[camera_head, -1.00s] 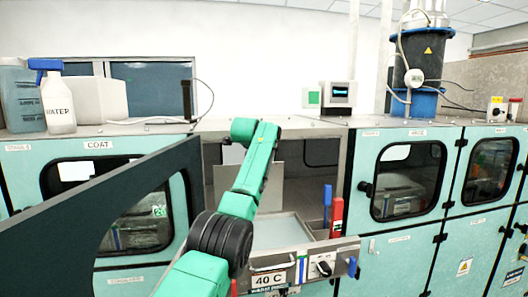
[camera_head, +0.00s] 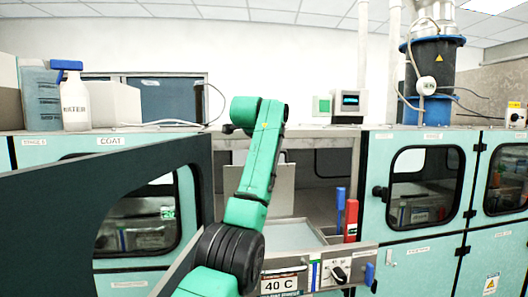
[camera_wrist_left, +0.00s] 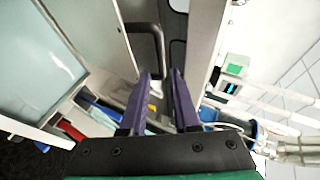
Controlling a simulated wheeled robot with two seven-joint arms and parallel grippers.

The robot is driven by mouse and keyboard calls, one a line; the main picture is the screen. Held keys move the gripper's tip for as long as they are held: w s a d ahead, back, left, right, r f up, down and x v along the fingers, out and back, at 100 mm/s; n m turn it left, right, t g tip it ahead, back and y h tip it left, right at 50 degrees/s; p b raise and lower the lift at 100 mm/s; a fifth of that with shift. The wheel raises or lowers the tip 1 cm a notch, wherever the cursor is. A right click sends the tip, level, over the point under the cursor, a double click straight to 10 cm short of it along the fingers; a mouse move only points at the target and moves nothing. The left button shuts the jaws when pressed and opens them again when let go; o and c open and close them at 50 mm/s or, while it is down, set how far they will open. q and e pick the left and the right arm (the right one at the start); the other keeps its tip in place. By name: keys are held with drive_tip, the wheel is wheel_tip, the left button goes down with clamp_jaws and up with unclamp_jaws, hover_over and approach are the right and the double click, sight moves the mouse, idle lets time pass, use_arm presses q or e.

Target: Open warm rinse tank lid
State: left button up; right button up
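The warm rinse tank (camera_head: 290,236) sits in the open bay behind a front panel marked "40 C" (camera_head: 283,283). A pale flat panel (camera_head: 284,185), which looks like its lid, stands upright behind the tank. In the left wrist view, the tank's pale surface (camera_wrist_left: 40,45) is at upper left, and a dark bent handle (camera_wrist_left: 158,38) is just beyond my fingertips. My left gripper (camera_wrist_left: 160,74) is open, with a gap between its purple fingers; I see nothing held. In the head view my green left arm hides the gripper. My right gripper is not in view.
A dark open door frame (camera_head: 60,200) fills the left foreground. Blue (camera_head: 340,205) and red (camera_head: 351,220) handled items stand at the tank's right edge. A spray bottle (camera_head: 74,105) and a small monitor (camera_head: 349,104) are on top. Closed cabinets line the right.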

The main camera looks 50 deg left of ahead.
use_arm(q)
drive_tip(key=b+v, duration=0.2)
drive_tip(key=v, duration=0.4)
drive_tip(key=shift+s+r, duration=0.2)
drive_tip(key=shift+s, duration=0.05)
drive_tip(key=shift+d, duration=0.1)
drive_tip(key=shift+f, duration=0.1)
